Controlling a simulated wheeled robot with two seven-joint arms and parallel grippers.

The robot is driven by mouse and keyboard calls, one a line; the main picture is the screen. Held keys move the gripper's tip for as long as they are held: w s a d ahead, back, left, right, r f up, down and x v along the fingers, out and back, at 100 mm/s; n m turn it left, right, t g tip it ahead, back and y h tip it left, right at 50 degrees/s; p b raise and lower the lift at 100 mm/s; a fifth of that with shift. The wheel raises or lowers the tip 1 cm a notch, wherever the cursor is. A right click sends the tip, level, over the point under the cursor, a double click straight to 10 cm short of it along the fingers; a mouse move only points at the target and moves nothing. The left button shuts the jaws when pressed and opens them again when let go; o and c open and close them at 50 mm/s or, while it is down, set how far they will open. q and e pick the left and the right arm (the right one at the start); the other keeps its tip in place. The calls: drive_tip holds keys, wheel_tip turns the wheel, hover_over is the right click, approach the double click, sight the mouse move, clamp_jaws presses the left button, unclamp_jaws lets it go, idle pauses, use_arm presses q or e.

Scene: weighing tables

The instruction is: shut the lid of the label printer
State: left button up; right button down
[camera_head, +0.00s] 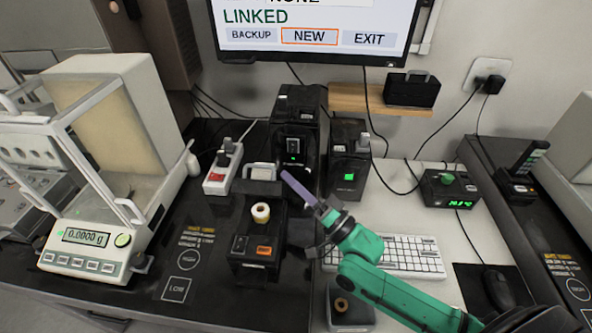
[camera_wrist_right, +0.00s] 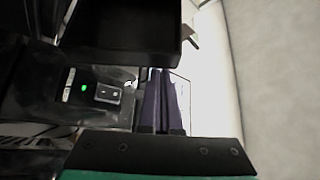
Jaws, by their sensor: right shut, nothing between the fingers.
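The label printer (camera_head: 258,242) is a black box with an orange button on its front, in the lower middle of the head view. A pale label roll (camera_head: 261,212) shows in its open top. Its dark lid (camera_head: 264,188) appears raised behind the roll. My right gripper (camera_head: 288,179) has purple fingers, shut and empty, just right of the lid; I cannot tell whether they touch it. In the right wrist view the shut fingers (camera_wrist_right: 162,76) point away below a large dark panel that may be the lid. My left gripper is out of view.
A balance (camera_head: 85,240) stands left and a power strip (camera_head: 222,168) behind the printer's left. Black devices (camera_head: 296,140) (camera_head: 346,165) stand behind the gripper. A keyboard (camera_head: 400,256) lies to the right, partly behind my green arm. A small roll holder (camera_head: 348,308) sits in front.

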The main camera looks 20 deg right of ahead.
sight(282, 193)
drive_tip(key=s+n, duration=0.1)
drive_tip(key=s+a+f+y+b, duration=0.1)
drive_tip(key=shift+s+f+n, duration=0.25)
drive_tip(key=shift+s+n, duration=0.1)
drive_tip(key=shift+n, duration=0.05)
drive_tip(key=shift+s+a+f, duration=0.15)
drive_tip(key=shift+s+f, duration=0.1)
drive_tip(key=shift+f, duration=0.05)
idle(0.3)
